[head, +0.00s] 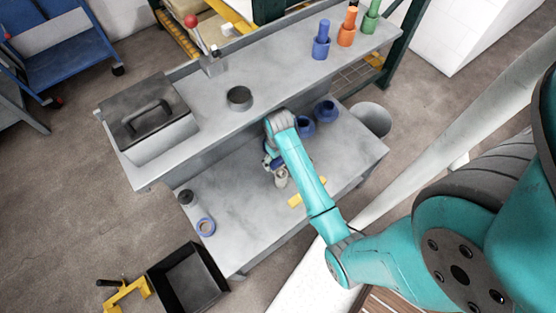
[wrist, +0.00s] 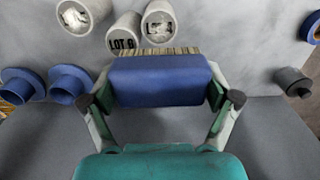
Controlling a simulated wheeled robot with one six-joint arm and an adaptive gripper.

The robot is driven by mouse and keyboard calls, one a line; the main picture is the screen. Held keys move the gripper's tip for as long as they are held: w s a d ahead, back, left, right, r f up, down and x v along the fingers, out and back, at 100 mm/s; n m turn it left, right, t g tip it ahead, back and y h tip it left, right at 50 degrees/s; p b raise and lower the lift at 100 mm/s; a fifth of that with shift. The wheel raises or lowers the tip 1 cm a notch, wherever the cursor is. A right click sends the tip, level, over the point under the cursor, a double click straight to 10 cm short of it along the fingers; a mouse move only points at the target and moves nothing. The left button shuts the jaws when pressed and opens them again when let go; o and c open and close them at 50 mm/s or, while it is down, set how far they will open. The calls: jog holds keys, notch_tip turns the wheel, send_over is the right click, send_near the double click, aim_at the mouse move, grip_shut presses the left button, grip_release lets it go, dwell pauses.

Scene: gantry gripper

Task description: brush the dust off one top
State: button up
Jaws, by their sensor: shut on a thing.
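My gripper (wrist: 160,95) is shut on a blue brush (wrist: 160,80) with pale brown bristles, held across the jaws. In the wrist view, pale cylindrical canisters stand just past the bristles: one at the left (wrist: 86,17), one in the middle (wrist: 124,32) with a "LOT" label, and one at the right (wrist: 158,25). The left and right ones show whitish patches; I cannot tell for sure whether these are dust. In the head view, my gripper (head: 271,160) is over the lower grey bench top (head: 240,215), mostly hidden by my arm. One canister (head: 281,180) shows beside it.
Blue flanged parts (head: 325,111) stand on the lower top by the raised shelf (head: 280,70). A yellow piece (head: 307,192), a blue tape ring (head: 205,227) and a dark-capped cylinder (head: 187,198) also lie there. The lower top's front left is mostly free. A black bin (head: 188,280) is on the floor.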

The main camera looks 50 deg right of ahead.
jog(key=shift+r, duration=0.1)
jog(key=shift+r, duration=1.4)
